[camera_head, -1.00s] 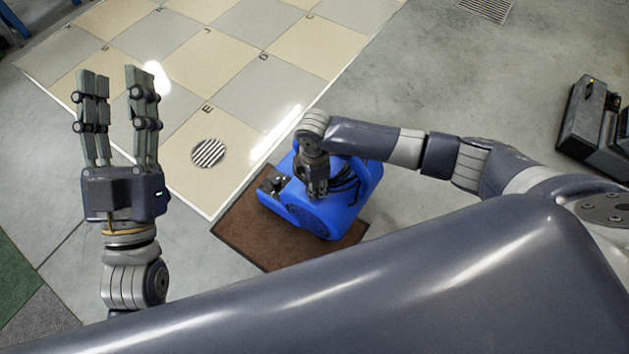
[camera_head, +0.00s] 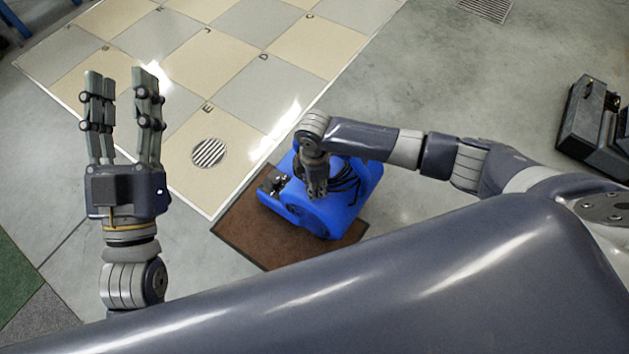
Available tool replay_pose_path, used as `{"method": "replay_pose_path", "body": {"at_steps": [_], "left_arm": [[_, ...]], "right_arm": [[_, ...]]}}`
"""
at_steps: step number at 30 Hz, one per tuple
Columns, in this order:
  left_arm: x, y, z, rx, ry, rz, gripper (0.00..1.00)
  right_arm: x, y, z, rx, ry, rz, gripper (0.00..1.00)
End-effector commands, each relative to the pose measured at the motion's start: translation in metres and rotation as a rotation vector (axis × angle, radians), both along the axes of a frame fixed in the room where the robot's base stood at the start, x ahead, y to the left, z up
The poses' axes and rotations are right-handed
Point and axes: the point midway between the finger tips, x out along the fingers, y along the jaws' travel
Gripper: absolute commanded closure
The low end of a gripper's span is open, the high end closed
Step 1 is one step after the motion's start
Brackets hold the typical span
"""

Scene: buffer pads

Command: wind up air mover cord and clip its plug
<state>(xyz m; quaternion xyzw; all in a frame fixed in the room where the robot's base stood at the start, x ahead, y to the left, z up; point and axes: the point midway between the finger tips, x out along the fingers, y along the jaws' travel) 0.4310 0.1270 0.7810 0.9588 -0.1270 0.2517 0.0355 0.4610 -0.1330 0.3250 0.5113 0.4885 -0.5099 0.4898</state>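The blue air mover (camera_head: 335,212) stands on a brown mat (camera_head: 240,226). Dark cord loops (camera_head: 347,181) lie on its right side beside my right gripper. My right gripper (camera_head: 317,192) points down over the air mover's top; its fingers look close together, but what is between them is too small to tell. A small dark part (camera_head: 273,183) shows at the air mover's left end; I cannot tell whether it is the plug. My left gripper (camera_head: 122,82) is raised at the left, fingers apart and empty, away from the air mover.
A tiled floor area with letters (camera_head: 235,90) lies behind the mat, with a round drain grate (camera_head: 209,153) in it. A black case-like object (camera_head: 585,118) stands at the far right. Grey floor between is clear.

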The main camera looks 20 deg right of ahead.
Motion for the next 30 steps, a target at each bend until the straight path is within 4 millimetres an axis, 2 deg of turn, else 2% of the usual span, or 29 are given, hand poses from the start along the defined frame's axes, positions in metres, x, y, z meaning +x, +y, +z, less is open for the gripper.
{"method": "replay_pose_path", "body": {"at_steps": [21,30], "left_arm": [[0.009,0.001,-0.020,0.030,0.104,0.007,0.60],[0.008,0.001,-0.020,0.029,0.104,0.008,0.60]], "right_arm": [[0.000,0.001,-0.001,0.001,0.000,0.000,1.00],[0.000,0.000,-0.001,0.001,0.000,0.000,1.00]]}}
